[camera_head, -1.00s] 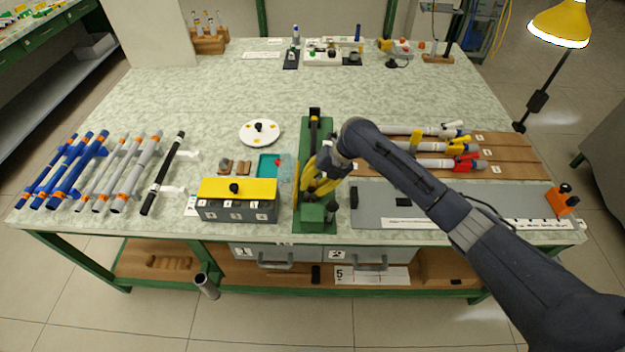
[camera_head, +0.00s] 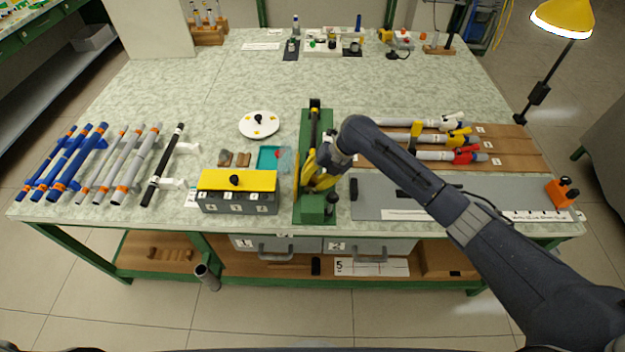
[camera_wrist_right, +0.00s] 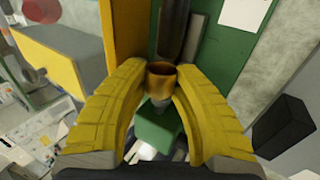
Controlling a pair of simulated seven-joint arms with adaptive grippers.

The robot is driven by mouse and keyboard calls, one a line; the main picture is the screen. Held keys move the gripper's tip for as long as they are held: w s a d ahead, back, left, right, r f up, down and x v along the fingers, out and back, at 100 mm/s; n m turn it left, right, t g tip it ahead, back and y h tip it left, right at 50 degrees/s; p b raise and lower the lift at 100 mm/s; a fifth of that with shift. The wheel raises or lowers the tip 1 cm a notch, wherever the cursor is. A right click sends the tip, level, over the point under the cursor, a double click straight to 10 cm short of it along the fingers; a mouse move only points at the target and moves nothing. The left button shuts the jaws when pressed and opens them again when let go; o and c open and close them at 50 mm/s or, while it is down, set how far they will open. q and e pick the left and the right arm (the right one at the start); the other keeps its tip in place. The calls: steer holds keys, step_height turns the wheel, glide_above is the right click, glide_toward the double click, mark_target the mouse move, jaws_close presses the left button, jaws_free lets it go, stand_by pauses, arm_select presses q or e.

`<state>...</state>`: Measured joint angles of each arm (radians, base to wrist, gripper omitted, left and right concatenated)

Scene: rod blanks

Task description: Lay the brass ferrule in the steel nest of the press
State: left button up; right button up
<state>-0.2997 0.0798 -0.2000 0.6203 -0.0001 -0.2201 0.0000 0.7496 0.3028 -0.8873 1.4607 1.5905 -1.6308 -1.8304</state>
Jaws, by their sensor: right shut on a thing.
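The brass ferrule (camera_wrist_right: 161,74) is a short open ring between the yellow fingertips of my right gripper (camera_wrist_right: 160,82) in the right wrist view. The gripper is shut on it. In the camera_head view my right gripper (camera_head: 314,177) is over the near half of the green press (camera_head: 316,128), and its fingers hide the ferrule. A small grey part shows just below the ferrule in the wrist view; I cannot tell whether it is the steel nest or whether the ferrule touches it. My left gripper is not in view.
Left of the press stand a yellow-topped grey box (camera_head: 238,182) and a teal tray (camera_head: 268,153). A grey mat (camera_head: 375,207) lies to the right. Blue and grey rods lie at far left. The table's middle back is clear.

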steer(key=shift+s+d+f, duration=0.1)
steer(key=shift+s+f, duration=0.05)
steer(key=shift+f, duration=0.75)
jaws_close()
steer(key=shift+f, duration=0.2)
steer(key=shift+s, duration=0.1)
